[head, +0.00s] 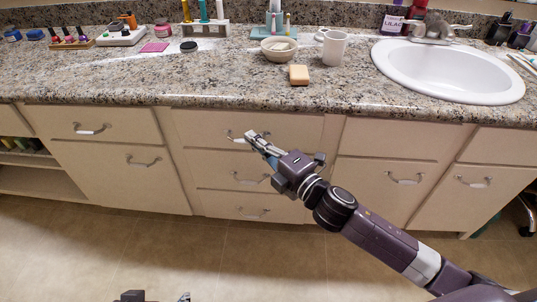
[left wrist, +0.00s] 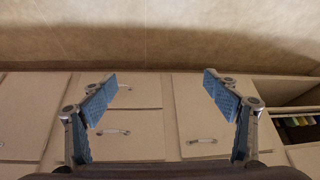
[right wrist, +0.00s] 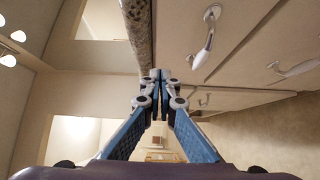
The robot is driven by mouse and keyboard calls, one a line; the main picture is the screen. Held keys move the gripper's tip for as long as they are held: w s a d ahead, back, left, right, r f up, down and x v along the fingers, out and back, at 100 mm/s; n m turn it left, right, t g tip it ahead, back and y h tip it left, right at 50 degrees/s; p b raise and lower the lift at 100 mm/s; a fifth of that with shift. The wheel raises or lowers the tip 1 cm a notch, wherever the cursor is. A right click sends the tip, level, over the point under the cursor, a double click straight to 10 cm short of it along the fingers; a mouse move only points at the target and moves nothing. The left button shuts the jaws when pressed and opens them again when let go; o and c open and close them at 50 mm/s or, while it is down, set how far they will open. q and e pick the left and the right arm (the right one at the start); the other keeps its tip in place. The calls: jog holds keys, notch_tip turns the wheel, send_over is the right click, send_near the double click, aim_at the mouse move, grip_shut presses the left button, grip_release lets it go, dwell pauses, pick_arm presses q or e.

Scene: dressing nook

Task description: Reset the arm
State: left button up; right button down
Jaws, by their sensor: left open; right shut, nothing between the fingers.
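My right arm reaches in from the lower right in the head view. Its gripper (head: 255,140) is in front of the top middle drawer (head: 205,126), below the counter edge. In the right wrist view the blue-padded fingers (right wrist: 160,78) meet at the tips, shut with nothing between them. My left gripper (head: 158,297) barely shows at the bottom edge of the head view, low over the floor. In the left wrist view its two fingers (left wrist: 161,90) are wide apart and empty, facing the cabinet fronts.
The granite counter (head: 220,80) holds a soap bar (head: 299,75), a white mug (head: 333,48), a bowl (head: 279,49) and a sink (head: 450,72). Drawer handles (head: 250,179) stick out near my right gripper. The tiled floor (head: 215,255) in front is clear.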

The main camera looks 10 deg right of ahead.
pick_arm(q)
jog(key=shift+s+a+f+g, duration=0.15)
jog(key=shift+s+f+g, duration=0.1)
jog(key=shift+s, duration=0.3)
jog(key=shift+s+a+f+g, duration=0.15)
jog(key=shift+s+g, duration=0.1)
jog(key=shift+s, duration=0.25)
pick_arm(e)
jog(key=shift+v, duration=2.95)
